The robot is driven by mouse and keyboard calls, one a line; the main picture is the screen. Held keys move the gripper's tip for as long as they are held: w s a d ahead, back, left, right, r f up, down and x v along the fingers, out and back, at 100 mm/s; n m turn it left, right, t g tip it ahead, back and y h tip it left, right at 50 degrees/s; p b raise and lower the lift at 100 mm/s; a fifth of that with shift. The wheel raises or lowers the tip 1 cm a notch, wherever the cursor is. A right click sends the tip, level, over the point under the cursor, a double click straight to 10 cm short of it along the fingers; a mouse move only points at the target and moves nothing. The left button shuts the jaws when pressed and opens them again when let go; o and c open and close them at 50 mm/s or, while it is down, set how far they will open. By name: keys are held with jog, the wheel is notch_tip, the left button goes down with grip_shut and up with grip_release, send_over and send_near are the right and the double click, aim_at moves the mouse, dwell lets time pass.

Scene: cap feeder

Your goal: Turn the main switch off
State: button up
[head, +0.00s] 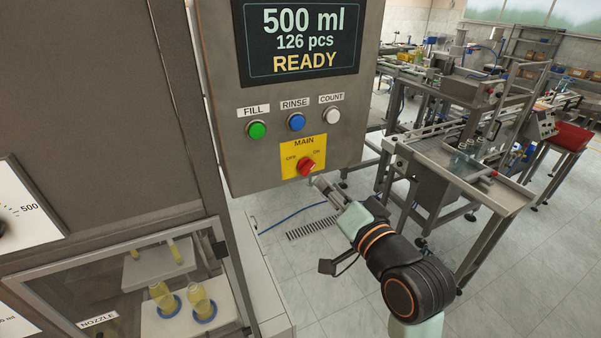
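The red main switch (306,167) sits on a yellow plate (290,170) marked MAIN, with OFF at its left and ON at its right. The plate is on the lower part of the grey control panel (235,165). The knob looks tilted toward the ON side. My gripper (318,184) is just below and right of the knob, at the panel's lower edge. Its fingertips are small and point up-left toward the switch. I cannot tell whether they touch the knob or whether they are open.
A green FILL button (257,130), a blue RINSE button (296,122) and a white COUNT button (332,115) sit above the switch. The display (300,40) reads READY. A nozzle cabinet (225,290) stands lower left, and a conveyor machine (470,180) stands at right.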

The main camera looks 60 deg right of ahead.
aim_at(311, 168)
jog(key=p+x, duration=0.1)
jog(key=x, duration=0.6)
jog(key=shift+w, duration=0.2)
grip_shut()
